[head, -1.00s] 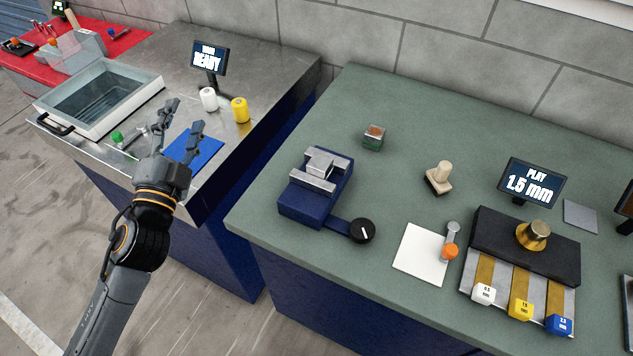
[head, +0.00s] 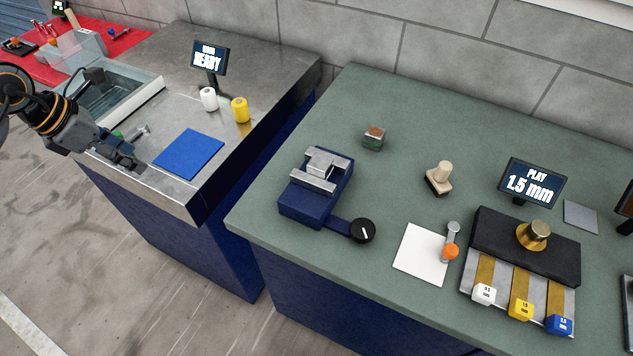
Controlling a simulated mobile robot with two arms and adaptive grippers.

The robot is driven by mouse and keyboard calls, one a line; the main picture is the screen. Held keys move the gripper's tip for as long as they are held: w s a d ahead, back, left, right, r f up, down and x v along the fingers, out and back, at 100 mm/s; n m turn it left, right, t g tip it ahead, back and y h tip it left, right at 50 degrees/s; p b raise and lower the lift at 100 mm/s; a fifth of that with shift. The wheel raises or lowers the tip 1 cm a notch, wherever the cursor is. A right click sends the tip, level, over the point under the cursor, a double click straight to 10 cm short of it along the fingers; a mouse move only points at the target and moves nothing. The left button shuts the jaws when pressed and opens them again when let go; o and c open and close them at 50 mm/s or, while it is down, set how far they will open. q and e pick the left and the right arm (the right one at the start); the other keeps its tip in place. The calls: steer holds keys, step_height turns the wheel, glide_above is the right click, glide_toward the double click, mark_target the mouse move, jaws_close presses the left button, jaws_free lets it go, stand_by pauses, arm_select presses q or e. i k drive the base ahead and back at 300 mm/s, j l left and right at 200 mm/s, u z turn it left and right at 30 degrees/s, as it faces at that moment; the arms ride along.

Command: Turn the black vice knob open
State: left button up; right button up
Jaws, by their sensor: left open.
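The black vice knob (head: 362,231) is round with a white pointer line. It sits at the end of a blue arm on the front right of the blue vice (head: 309,206), on the green bench top. The vice has grey metal jaws (head: 319,172) on top, with a small metal piece between them. My left gripper (head: 130,160) is over the steel table, left of the blue mat and well away from the knob. It is open, and I see nothing in it. My right gripper is not in view.
The green bench (head: 300,113) also holds a small green and brown block (head: 374,138), a stamp (head: 440,177), white paper (head: 421,255) and a black fixture (head: 488,238).

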mark_target(362, 231)
steer(key=k+z, duration=0.2)
steer(key=z, duration=0.2)
steer(key=k+l+z, duration=0.1)
steer(key=z, duration=0.35)
